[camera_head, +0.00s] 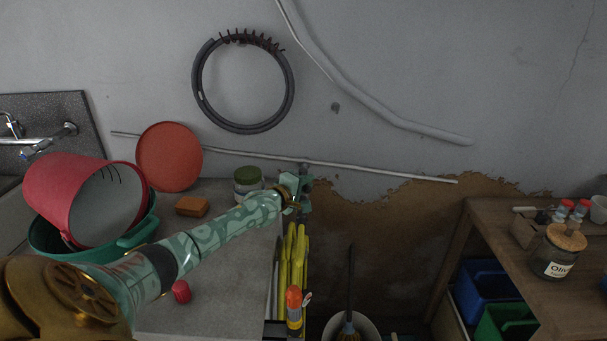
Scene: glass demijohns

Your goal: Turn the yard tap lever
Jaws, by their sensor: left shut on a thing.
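My left arm reaches in from the lower left across the grey counter. My left gripper (302,190) is at the wall, just below the thin pale pipe, beyond the counter's right end. It is shut on the yard tap lever. The fingers cover most of the lever and tap, so the lever's angle cannot be made out. My right gripper is not in view.
A red bucket (65,190) lies tilted in a green tub (45,238) at left. A jar (248,180) and an orange sponge (192,206) are on the counter (215,290). A wooden bench (490,225) stands right.

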